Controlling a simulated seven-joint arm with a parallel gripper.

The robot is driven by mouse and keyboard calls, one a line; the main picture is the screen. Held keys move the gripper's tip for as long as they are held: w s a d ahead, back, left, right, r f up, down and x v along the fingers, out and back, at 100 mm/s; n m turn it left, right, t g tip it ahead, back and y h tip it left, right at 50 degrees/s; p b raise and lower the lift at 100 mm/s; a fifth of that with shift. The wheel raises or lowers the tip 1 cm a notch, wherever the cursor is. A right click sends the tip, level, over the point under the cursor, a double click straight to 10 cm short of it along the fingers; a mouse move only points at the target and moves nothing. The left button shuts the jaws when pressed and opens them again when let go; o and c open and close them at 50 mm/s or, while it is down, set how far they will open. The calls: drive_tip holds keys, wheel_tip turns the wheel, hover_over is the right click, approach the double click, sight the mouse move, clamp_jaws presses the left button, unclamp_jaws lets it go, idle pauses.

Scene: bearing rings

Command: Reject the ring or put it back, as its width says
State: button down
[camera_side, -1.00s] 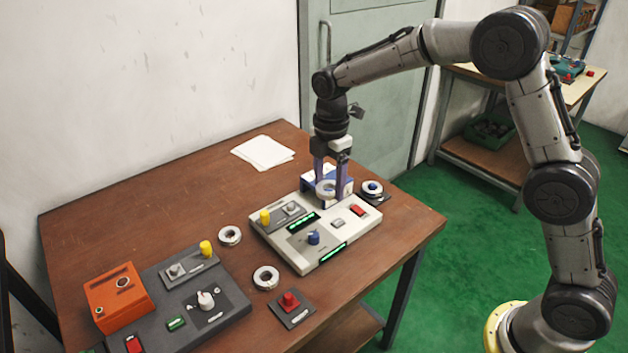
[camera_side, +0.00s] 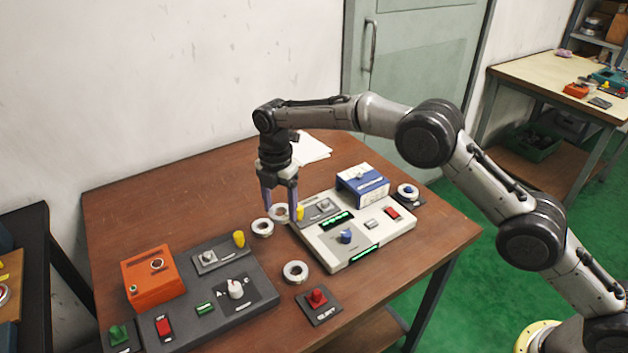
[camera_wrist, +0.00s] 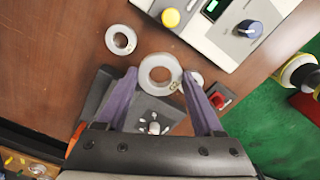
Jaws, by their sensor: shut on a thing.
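My gripper (camera_side: 281,213) is shut on a pale metal ring (camera_wrist: 145,73) and holds it above the brown table, left of the light panel. The ring lies between the two purple fingertips. Two similar rings lie on the table: one (camera_side: 262,234) just below the held ring in the side view, the other (camera_side: 296,279) nearer the front. A finger partly hides the front one in the wrist view. A blue and white block (camera_side: 362,187) stands at the light panel's back edge. A red knob on a dark plate (camera_side: 318,300) is at the table's front. No width reading is legible.
The light panel (camera_side: 387,234) has a yellow knob, blue dial and green displays. A dark panel (camera_side: 262,300) with an orange box (camera_side: 152,275) fills the front left. The table's back left is clear.

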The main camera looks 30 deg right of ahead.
sight(275, 217)
drive_tip(key=a+f, duration=0.1)
drive_tip(key=s+a+f, duration=0.1)
drive_tip(key=shift+f, duration=2.2)
drive_tip(key=shift+f, duration=0.5)
drive_tip(key=shift+f, duration=0.35)
drive_tip(key=shift+f, duration=0.85)
idle(0.6)
unclamp_jaws()
drive_tip(key=shift+f, duration=0.1)
drive_tip(key=shift+r, duration=3.85)
